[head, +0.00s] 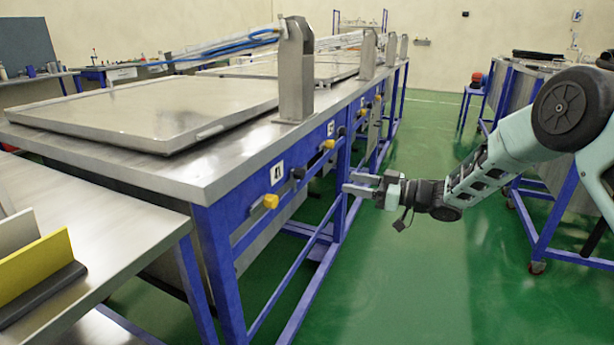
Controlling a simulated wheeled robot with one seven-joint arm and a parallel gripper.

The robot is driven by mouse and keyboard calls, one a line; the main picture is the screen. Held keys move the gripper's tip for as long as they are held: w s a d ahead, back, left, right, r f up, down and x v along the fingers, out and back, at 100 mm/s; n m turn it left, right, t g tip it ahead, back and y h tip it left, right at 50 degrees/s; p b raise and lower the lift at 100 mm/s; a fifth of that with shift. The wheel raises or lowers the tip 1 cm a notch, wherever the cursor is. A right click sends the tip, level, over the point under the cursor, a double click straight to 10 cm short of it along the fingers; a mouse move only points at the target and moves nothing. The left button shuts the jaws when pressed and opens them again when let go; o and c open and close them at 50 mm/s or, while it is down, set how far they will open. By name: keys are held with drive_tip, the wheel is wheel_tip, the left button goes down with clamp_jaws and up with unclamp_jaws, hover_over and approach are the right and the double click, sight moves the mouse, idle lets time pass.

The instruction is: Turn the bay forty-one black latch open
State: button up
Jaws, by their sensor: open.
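A small white number label (277,173) sits on the blue front rail at the near end of the steel bench; its digits are hard to read but look like forty-one. A black latch (298,173) is on the rail just right of this label. A yellow knob (271,201) sits below and left of the latch. My gripper (349,182) is open and empty, to the right of the black latch and apart from it in the picture. Its fingers point left toward the bench front. The latch's exact angle is too small to tell.
A second label (331,128), yellow knob (328,144) and black latch (342,131) are farther along the rail. A large closed steel lid (150,108) lies on the bench top beside an upright metal bracket (296,75). Green floor (400,270) is clear in front.

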sight(303, 173)
drive_tip(key=x, duration=1.4)
drive_tip(key=shift+b, duration=0.3)
drive_tip(key=c, duration=1)
